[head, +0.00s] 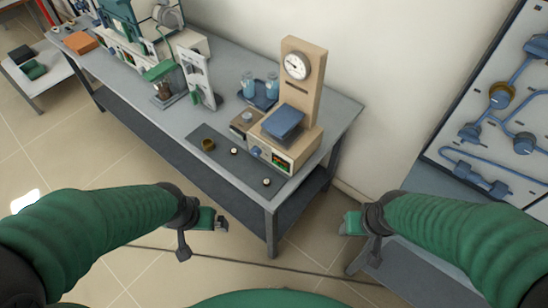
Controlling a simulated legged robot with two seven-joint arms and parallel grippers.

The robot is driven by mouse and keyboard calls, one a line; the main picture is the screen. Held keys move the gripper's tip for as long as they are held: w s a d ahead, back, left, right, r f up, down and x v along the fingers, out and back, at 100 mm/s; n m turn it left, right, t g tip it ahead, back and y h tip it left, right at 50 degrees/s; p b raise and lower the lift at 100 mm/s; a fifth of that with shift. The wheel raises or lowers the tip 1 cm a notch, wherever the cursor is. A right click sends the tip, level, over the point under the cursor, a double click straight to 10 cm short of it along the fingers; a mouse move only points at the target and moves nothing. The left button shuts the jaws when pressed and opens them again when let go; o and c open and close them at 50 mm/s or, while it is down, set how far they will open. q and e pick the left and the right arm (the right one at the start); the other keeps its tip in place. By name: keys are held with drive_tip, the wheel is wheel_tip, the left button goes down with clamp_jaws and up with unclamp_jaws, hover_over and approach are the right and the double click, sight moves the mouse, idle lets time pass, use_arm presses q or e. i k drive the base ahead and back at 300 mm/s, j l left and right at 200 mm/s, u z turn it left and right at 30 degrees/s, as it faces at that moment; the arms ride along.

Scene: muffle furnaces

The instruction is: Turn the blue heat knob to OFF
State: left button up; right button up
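The blue heat knob (256,151) is a small round blue knob at the left of the front panel of a beige device (306,150). The device stands on the grey bench, with a blue plate (283,122) on top and a tall column carrying a round dial. Which way the knob points is too small to tell. My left gripper (222,223) is in front of the bench, below and left of the knob and apart from it. My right gripper (344,227) is right of the bench's front corner, also apart from it. Neither visibly holds anything; their finger gaps are unclear.
A dark mat (222,162) with a brass cup (208,145) and small round pieces lies before and left of the device. A blue tray (261,97) with two glasses stands behind. A pipe panel (500,110) is at right. Floor between the grippers is clear.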

sight(256, 152)
drive_tip(key=z, duration=0.45)
drive_tip(key=i+j+z, duration=0.1)
drive_tip(key=j+z, duration=0.65)
drive_tip(key=z, duration=0.2)
drive_tip(key=j+z, duration=0.75)
drive_tip(key=z, duration=0.15)
drive_tip(key=k+j, duration=0.2)
drive_tip(key=j, duration=0.25)
drive_tip(key=k+j+z, duration=0.15)
drive_tip(key=j, duration=0.35)
drive_tip(key=k+j, duration=0.25)
drive_tip(key=j, duration=0.15)
drive_tip(key=k+j+z, duration=0.15)
drive_tip(key=j, duration=0.3)
drive_tip(key=k+j, duration=0.3)
drive_tip(key=j, duration=0.15)
drive_tip(key=k+j+z, duration=0.1)
drive_tip(key=k+j, duration=0.15)
drive_tip(key=j, duration=0.15)
